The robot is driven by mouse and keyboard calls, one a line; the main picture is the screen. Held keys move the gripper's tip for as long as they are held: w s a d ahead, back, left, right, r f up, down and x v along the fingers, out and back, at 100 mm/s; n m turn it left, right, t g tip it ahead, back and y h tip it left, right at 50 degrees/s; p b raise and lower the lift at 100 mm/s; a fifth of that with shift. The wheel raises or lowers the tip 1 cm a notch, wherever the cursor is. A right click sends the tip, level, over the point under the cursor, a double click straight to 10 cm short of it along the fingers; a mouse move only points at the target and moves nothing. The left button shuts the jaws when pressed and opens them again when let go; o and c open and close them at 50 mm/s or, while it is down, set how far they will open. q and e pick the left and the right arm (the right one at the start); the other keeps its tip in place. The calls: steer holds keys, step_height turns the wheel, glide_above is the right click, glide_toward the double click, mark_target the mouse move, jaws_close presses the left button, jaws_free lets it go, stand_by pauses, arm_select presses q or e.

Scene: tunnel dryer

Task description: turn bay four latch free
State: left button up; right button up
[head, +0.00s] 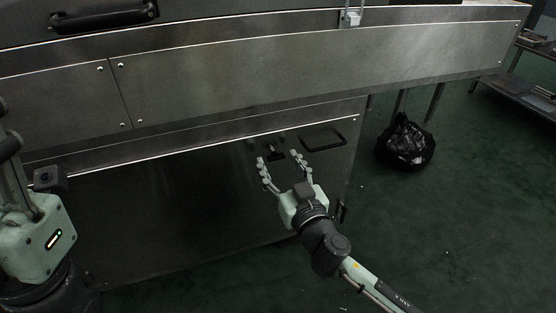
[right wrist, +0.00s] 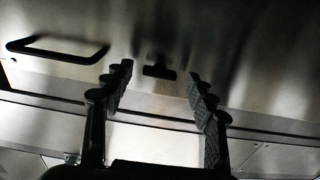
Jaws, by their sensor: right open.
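The latch is a small dark T-shaped handle (head: 277,155) on the dark lower panel (head: 180,200), below the long metal ledge. It shows more clearly in the right wrist view (right wrist: 158,70), with its bar lying roughly level. My right gripper (head: 278,158) is open, with its two fingers spread to either side of the latch. In the right wrist view the latch appears between and just beyond the fingertips, apparently apart from both. My left gripper (head: 40,225) is at the left edge, cut off by the frame; its fingertips cannot be made out.
A dark loop handle (head: 322,138) is on the same panel, right of the latch. A black handle (head: 103,17) and a metal clasp (head: 351,17) sit above the ledge. A black bag (head: 405,143) lies on the green floor near a shelf (head: 515,75). The floor at right is mostly clear.

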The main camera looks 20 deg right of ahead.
steer(key=shift+w, duration=0.55)
steer(key=shift+c, duration=0.3)
steer(key=c, duration=1.1)
